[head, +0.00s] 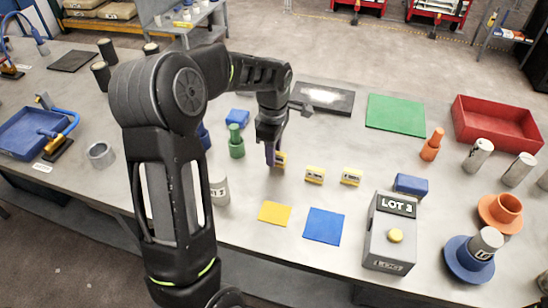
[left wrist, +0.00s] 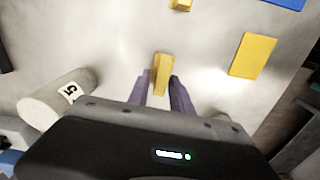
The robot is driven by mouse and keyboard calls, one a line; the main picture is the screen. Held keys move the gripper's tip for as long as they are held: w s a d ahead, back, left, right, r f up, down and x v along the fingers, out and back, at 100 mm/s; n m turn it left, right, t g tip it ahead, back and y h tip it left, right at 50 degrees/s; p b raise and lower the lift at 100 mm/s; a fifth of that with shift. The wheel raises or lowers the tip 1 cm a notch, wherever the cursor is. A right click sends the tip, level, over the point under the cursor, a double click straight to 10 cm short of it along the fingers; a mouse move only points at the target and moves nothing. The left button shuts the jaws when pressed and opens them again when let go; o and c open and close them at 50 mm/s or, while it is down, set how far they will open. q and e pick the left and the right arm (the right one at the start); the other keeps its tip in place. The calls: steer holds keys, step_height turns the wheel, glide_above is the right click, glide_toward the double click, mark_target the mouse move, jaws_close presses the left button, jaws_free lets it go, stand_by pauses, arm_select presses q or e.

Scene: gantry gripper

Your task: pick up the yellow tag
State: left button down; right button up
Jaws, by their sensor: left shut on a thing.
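A small yellow tag (head: 281,159) is at the fingertips of my left gripper (head: 271,157), near the middle of the table. In the left wrist view the tag (left wrist: 163,66) sits between the two purple fingers (left wrist: 162,88), and the gripper is shut on it. The fingers hide part of the tag. I cannot tell whether it still touches the table. Two similar yellow tags with pale faces, a nearer one (head: 315,175) and another (head: 351,176), stand to the right. My right gripper is not in view.
A yellow square (head: 274,213) and a blue square (head: 323,226) lie in front. A green bottle-like piece (head: 236,141) and a numbered grey cylinder (head: 219,191) stand left of the gripper. A grey LOT 3 box (head: 386,245) and red tray (head: 497,124) are to the right.

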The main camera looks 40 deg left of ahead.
arm_select(q)
step_height(320, 180, up, 8)
steer(key=shift+r+b, duration=0.15)
steer(key=shift+b, duration=0.4)
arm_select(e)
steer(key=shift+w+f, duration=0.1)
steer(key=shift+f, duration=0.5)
